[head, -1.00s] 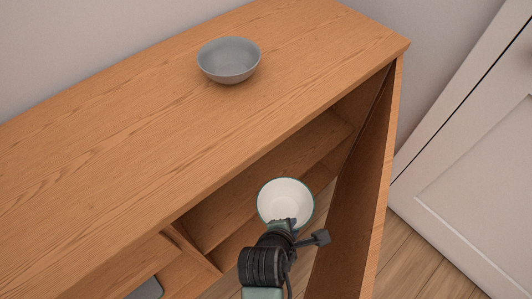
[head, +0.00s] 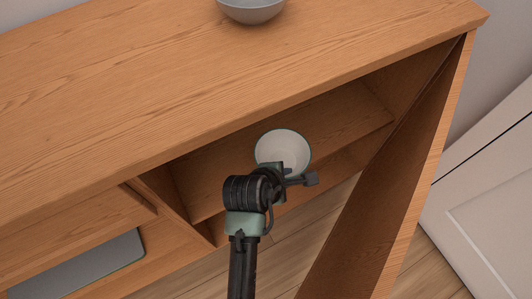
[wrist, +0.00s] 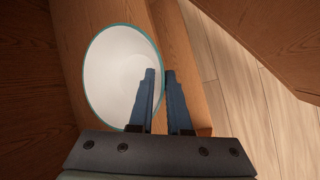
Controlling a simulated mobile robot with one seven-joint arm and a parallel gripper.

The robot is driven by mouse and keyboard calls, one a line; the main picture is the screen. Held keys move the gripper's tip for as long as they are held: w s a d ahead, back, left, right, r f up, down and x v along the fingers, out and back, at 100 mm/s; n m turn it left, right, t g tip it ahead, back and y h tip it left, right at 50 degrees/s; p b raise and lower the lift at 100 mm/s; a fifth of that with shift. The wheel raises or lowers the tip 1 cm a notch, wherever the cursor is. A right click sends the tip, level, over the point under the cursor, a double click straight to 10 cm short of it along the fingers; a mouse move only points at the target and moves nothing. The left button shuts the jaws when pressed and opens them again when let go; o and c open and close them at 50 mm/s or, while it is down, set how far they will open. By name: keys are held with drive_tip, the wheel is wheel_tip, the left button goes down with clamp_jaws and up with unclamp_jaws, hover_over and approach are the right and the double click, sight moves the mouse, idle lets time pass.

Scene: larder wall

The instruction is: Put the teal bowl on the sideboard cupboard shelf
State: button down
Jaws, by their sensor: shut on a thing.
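The teal bowl, white inside with a thin teal rim, shows in the head view (head: 281,148) and in the wrist view (wrist: 112,75). My gripper (wrist: 160,75) is shut on its wall, one finger inside and one outside. The head view shows my gripper (head: 287,172) at the near side of the bowl. The bowl is at the opening of the sideboard cupboard, in front of or over the cupboard shelf (head: 345,122). I cannot tell whether it touches the shelf. The bowl's underside is hidden.
The cupboard door (head: 392,190) stands open on the right. The sideboard top (head: 150,85) overhangs the opening and carries a grey bowl (head: 252,10). A divider (head: 160,195) bounds the compartment on the left. A flat grey thing (head: 80,270) lies at lower left.

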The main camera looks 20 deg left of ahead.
sight(264, 146)
drive_tip(key=w+a+b, duration=0.1)
drive_tip(key=w+a, duration=0.3)
drive_tip(key=a, duration=0.1)
drive_tip(key=w+a+b, duration=0.1)
drive_tip(key=w+a, duration=0.1)
drive_tip(key=a, duration=0.1)
drive_tip(key=shift+w+b, duration=0.15)
drive_tip(key=shift+b, duration=0.2)
drive_tip(key=shift+f+b, duration=0.3)
drive_tip(key=shift+f, duration=0.4)
wheel_tip(264, 146, down, 6)
drive_tip(key=b, duration=0.3)
drive_tip(key=shift+w+a+r, duration=0.1)
drive_tip(key=shift+r, duration=0.05)
drive_tip(key=shift+a, duration=0.1)
drive_tip(key=shift+r, duration=0.1)
drive_tip(key=c, duration=0.9)
unclamp_jaws()
drive_tip(key=shift+f, duration=0.2)
drive_tip(key=shift+o, duration=0.2)
drive_tip(key=shift+r, duration=0.15)
